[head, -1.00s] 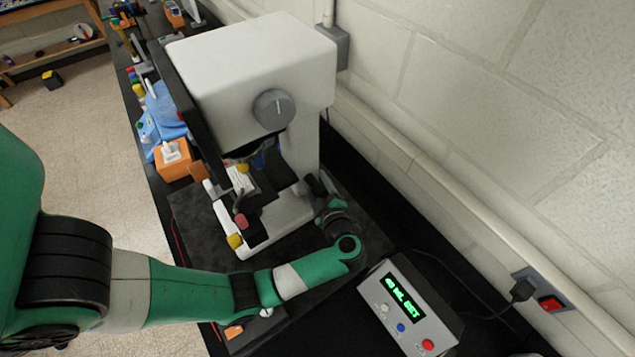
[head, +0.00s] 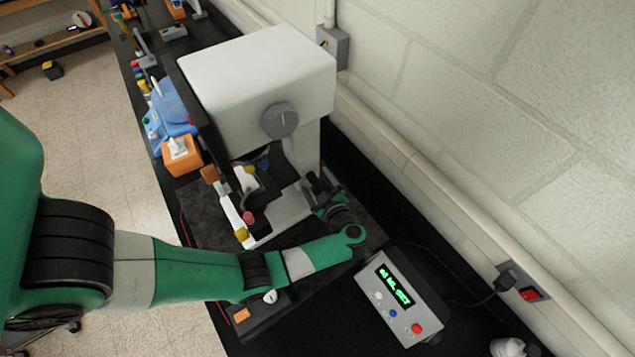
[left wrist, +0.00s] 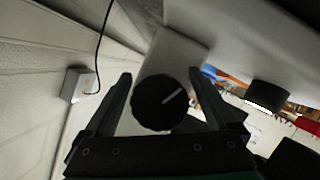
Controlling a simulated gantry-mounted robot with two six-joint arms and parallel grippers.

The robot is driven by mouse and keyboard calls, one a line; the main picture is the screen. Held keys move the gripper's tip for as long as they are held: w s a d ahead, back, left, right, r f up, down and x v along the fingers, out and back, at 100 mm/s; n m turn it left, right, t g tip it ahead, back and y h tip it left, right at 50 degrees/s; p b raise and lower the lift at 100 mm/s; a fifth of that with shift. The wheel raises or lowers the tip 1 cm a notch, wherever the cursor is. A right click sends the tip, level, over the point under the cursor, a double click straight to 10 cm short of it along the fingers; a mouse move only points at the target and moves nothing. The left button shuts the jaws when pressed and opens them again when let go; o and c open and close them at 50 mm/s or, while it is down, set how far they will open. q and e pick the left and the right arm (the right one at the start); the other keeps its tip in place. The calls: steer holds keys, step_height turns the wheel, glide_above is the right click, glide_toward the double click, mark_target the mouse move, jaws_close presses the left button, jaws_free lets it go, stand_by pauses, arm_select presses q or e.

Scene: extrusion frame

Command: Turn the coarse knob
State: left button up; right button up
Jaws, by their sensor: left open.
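A round black knob (left wrist: 160,102) with a white line shows in the left wrist view, on the side of a pale column. My left gripper (left wrist: 160,76) is open, one finger on each side of this knob, with visible space between fingers and knob. In the head view the left gripper (head: 322,184) is beside the lower column of the white machine (head: 255,80), and the black knob is hidden there by the gripper and wrist. A grey knob (head: 280,120) with a line mark sits higher, on the machine's head. My right gripper is not in view.
A control box (head: 402,300) with a green display and coloured buttons stands close to my left forearm. The wall with a pipe (head: 430,170) bounds the right. An orange tissue box (head: 182,157) and blue items (head: 172,110) lie beyond the machine.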

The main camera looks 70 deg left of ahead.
arm_select(q)
steer(key=v, duration=1.1)
steer(key=shift+d, duration=0.3)
steer(key=shift+r, duration=0.1)
stand_by(0.3)
